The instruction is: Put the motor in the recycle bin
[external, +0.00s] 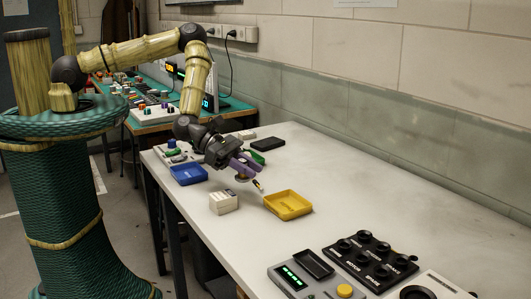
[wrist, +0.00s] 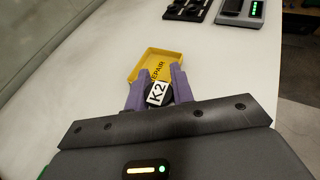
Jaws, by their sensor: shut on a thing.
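My gripper (external: 246,167) is above the white table, between the blue tray and the yellow tray. Its purple fingers in the wrist view (wrist: 158,88) are shut on a dark, rounded motor (wrist: 157,94) with a white "K2" label. The yellow tray (external: 288,205) lies just beyond the fingertips; its floor reads "REPAIR" in the wrist view (wrist: 151,56). A blue tray (external: 188,174) stands left of the gripper. A green tray (external: 257,158) is partly hidden behind the gripper. I cannot read labels on the blue or green trays, so which is the recycle bin cannot be told.
A small white block (external: 223,202) stands in front of the gripper. A black flat item (external: 267,144) lies behind. A device with green lights (external: 303,275) and a black knob panel (external: 370,258) occupy the near right.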

